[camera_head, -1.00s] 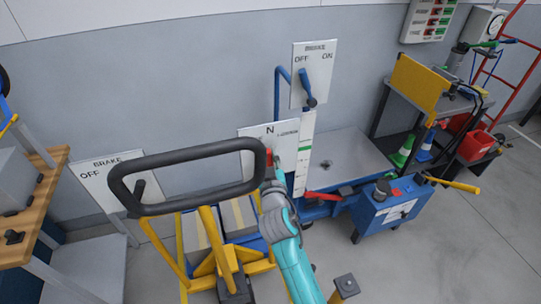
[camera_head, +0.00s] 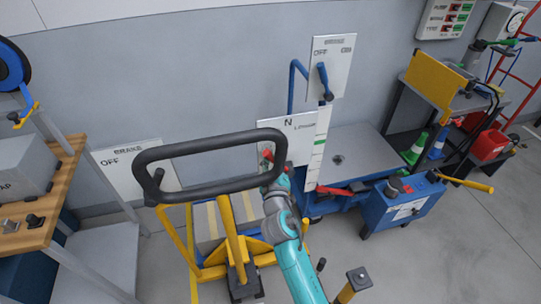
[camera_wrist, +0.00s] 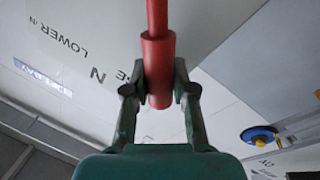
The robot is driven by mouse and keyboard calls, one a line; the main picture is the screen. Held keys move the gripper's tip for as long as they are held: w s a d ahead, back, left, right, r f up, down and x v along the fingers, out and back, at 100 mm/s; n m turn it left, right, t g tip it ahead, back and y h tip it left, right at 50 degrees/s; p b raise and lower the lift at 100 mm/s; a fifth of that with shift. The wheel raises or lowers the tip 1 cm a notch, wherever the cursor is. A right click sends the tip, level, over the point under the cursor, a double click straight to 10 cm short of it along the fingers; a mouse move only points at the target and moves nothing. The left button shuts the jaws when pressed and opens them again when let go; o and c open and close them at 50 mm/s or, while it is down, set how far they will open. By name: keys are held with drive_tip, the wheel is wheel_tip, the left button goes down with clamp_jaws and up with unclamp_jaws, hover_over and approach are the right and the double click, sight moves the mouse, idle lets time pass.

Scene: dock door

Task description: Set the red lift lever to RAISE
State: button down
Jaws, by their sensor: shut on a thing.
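The red lift lever shows in the wrist view as a thick red grip (camera_wrist: 158,70) on a thinner red rod. My gripper (camera_wrist: 158,90) is shut on that grip, one finger on each side. Behind it is the white lever plate with N and LOWER readable, upside down here. A third label ending in E is partly hidden by the grip. In the head view, the white plate (camera_head: 305,145) shows N and LOWER on its right side. A small red part of the lever (camera_head: 267,155) shows left of N, mostly hidden behind the black handle loop and my gripper.
The black handle loop (camera_head: 205,193) of a yellow truck crosses close by my gripper. Another plate (camera_head: 332,66) with a blue lever stands above. A blue cart (camera_head: 395,208) is to the right and a wooden bench (camera_head: 35,220) to the left.

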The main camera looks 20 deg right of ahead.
drive_tip(key=shift+a, duration=0.1)
drive_tip(key=c, duration=0.9)
unclamp_jaws()
drive_tip(key=s, duration=0.4)
drive_tip(key=s+a+f, duration=0.1)
drive_tip(key=s, duration=0.3)
drive_tip(key=s+a, duration=0.1)
drive_tip(key=s, duration=0.2)
drive_tip(key=shift+s+f, duration=0.25)
drive_tip(key=shift+s, duration=0.15)
